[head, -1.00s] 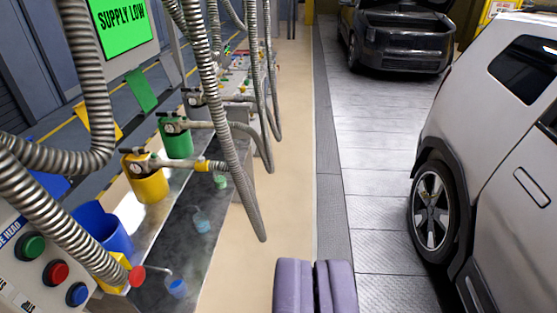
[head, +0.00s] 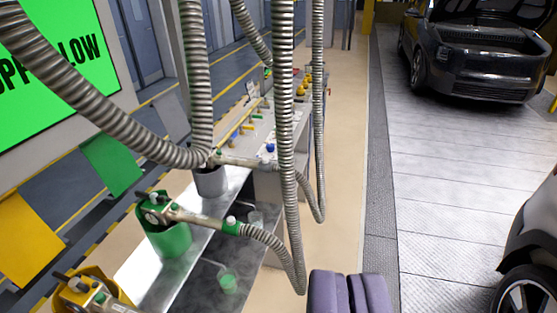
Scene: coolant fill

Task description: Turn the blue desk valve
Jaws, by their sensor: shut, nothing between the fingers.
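A small blue piece (head: 270,148) shows on the far desk (head: 262,131), near its close end. It looks like a valve knob, but it is too small to be sure. Yellow and red knobs also show on that desk. My gripper (head: 348,279) is at the bottom edge of the view, right of centre. Its purple fingers are shut and empty. It is over the tan floor, well short of the desk, and touches nothing I can see.
Ribbed hoses (head: 286,120) hang between me and the desk. A green can (head: 168,242), a yellow can (head: 90,292) and a grey can (head: 210,182) line a metal bench at left. The tan floor strip (head: 342,150) is clear. Cars stand at right.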

